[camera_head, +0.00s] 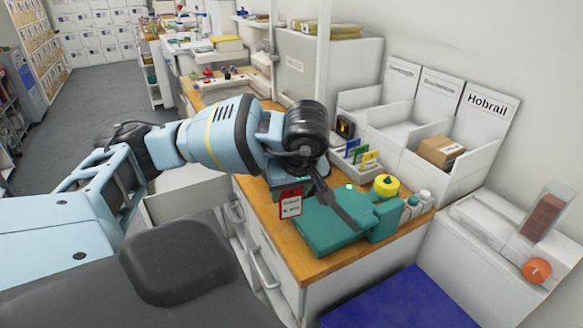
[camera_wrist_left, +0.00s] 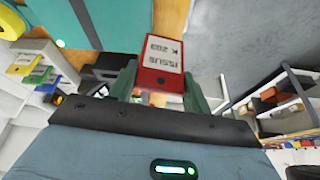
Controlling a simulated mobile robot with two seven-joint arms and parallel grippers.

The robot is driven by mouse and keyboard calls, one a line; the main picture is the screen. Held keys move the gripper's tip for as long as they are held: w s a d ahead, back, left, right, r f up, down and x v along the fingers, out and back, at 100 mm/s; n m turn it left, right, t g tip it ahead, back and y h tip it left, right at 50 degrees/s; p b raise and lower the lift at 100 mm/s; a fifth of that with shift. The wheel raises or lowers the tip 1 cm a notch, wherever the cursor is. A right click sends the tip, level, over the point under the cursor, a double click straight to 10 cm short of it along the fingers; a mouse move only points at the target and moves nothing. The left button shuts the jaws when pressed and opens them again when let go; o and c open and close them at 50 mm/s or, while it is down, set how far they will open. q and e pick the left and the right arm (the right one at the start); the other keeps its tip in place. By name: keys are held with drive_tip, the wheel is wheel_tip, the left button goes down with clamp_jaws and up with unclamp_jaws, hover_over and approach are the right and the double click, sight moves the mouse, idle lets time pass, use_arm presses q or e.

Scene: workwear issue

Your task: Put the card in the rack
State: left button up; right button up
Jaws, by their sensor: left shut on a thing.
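A red card (camera_head: 291,205) with a white printed label hangs from my left gripper (camera_head: 289,188) in the head view. In the left wrist view the card (camera_wrist_left: 160,62) stands between the two green fingers of the left gripper (camera_wrist_left: 162,88), which are shut on it. The card is above the wooden bench, by its front edge. A small pale rack (camera_head: 373,177) holding blue, green and yellow cards stands at the back of the bench, right of the gripper and apart from it. The coloured cards (camera_wrist_left: 35,75) also show at the left of the wrist view. My right gripper is not seen.
A teal device (camera_head: 325,232) lies on the wooden bench (camera_head: 313,266), partly behind the arm. A yellow roll (camera_head: 386,186) and small white bottles (camera_head: 418,200) stand at the right. Behind are white bins (camera_head: 467,178), one with a cardboard box (camera_head: 440,151).

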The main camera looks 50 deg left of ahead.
use_arm(q)
drive_tip(key=d+f+m+t+h, duration=0.2)
drive_tip(key=d+m+h, duration=0.2)
drive_tip(key=d+m, duration=0.9)
drive_tip(key=d, duration=0.4)
drive_tip(key=shift+s+t, duration=0.3)
drive_tip(key=shift+t, duration=0.1)
drive_tip(key=shift+s+f, duration=0.1)
